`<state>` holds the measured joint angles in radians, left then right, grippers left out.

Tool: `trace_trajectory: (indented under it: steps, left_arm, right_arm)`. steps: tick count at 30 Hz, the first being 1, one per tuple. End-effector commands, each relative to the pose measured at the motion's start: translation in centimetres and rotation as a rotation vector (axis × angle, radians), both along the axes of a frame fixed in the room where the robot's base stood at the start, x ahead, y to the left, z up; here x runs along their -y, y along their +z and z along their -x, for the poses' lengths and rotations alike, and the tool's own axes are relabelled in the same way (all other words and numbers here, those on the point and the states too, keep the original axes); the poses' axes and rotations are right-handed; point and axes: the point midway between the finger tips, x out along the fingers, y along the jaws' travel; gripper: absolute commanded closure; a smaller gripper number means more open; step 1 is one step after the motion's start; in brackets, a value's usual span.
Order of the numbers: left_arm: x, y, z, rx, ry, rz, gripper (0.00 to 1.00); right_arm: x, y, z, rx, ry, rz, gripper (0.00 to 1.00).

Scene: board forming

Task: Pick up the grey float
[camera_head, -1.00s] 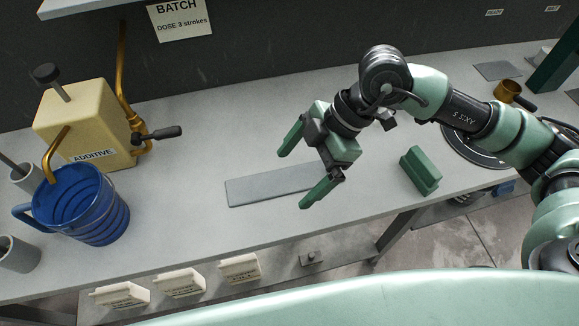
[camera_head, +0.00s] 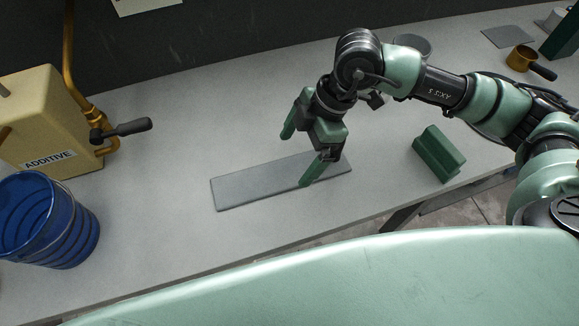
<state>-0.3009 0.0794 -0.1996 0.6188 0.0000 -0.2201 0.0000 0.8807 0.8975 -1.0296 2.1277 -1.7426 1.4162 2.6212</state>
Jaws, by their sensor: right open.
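A long, flat grey plate (camera_head: 245,186) lies on the bench in the middle of the view. I cannot tell for sure whether it is the grey float, as no handle shows on it. My right gripper (camera_head: 297,160) is over the right half of this plate, fingers spread apart and empty, pointing down and to the left. One finger overlaps the plate in the picture; I cannot tell the height or whether they touch. The gripper and its wrist hide part of the plate. A green ridged block (camera_head: 438,153) lies to the right. My left gripper is out of view.
A blue bucket (camera_head: 75,240) and a cream additive tank (camera_head: 40,120) with a black-handled brass tap (camera_head: 120,130) stand at left. The bench between tank and plate is clear.

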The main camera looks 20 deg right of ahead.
Motion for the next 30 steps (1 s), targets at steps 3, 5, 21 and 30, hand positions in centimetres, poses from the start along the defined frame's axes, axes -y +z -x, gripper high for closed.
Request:
trace_trajectory:
  steps: [3, 5, 21, 30]
  left_arm:
    - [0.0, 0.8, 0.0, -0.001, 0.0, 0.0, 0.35]
    - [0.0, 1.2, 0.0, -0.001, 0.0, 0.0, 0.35]
    - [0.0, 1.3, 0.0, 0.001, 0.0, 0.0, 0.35]
    - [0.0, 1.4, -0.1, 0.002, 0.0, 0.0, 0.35]
  right_arm:
    - [-0.4, -1.4, 0.1, -0.006, -0.001, 0.0, 0.02]
    - [-0.6, -2.4, 0.2, -0.004, 0.0, 0.0, 0.02]
    - [-1.4, -4.7, 0.1, 0.0, 0.001, -0.001, 0.27]
    - [-1.5, -4.6, 0.0, 0.002, 0.0, -0.003, 0.97]
